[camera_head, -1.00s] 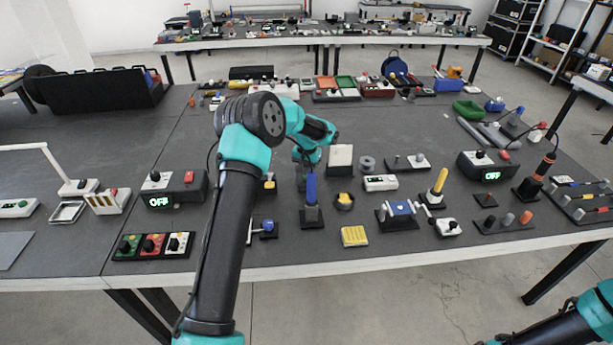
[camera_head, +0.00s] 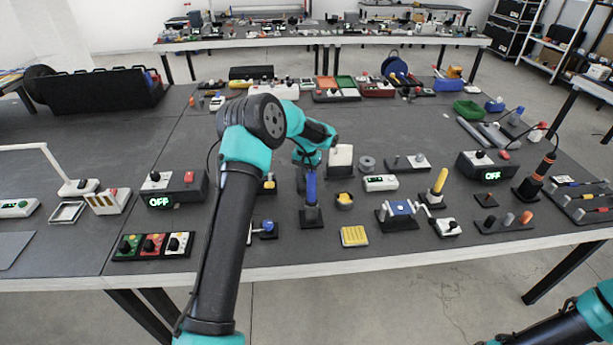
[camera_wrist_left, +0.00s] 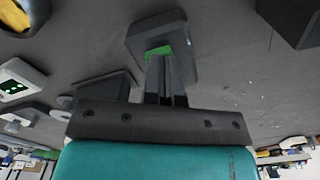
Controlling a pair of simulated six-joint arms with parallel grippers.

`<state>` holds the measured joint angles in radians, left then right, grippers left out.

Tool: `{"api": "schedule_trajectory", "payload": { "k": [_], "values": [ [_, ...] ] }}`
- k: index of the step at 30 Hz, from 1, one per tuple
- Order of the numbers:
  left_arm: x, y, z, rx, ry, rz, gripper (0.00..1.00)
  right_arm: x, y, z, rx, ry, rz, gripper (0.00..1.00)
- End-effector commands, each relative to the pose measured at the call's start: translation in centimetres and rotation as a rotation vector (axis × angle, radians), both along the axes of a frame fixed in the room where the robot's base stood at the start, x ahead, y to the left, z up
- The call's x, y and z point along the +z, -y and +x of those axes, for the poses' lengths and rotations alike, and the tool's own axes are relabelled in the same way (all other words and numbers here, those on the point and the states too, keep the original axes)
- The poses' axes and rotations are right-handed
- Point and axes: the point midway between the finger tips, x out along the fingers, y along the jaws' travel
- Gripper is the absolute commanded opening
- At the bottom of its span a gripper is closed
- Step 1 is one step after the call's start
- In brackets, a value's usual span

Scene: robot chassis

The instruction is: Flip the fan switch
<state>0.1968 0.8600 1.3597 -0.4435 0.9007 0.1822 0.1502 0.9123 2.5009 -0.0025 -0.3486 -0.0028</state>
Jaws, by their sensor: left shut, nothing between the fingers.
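My left gripper (camera_head: 302,184) is over the middle of the table, partly hidden by my own arm. In the left wrist view its fingers (camera_wrist_left: 166,82) are together and empty. Just past the tips is a grey block-shaped device (camera_wrist_left: 168,32) with a green patch (camera_wrist_left: 158,52), likely the fan switch. The fingers overlap its edge; I cannot tell if they touch it. My right gripper is out of view.
A white-faced upright block (camera_head: 340,157) and a white box with a green display (camera_head: 380,183) stand close by on the right. A yellow knob (camera_head: 344,198) is nearer the front. Many other devices crowd the table (camera_head: 290,256).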

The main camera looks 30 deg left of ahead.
Motion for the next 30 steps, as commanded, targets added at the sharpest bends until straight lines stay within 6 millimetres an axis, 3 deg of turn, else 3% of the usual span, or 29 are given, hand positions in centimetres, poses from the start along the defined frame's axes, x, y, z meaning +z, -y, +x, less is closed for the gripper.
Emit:
{"api": "schedule_trajectory", "payload": {
  "k": [20,30],
  "values": [
    [-0.7,0.0,0.0,0.000,0.000,0.000,0.00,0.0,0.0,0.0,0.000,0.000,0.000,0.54],
    [1.1,0.0,0.0,0.000,0.001,0.000,0.00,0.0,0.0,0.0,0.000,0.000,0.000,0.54]
  ]
}}
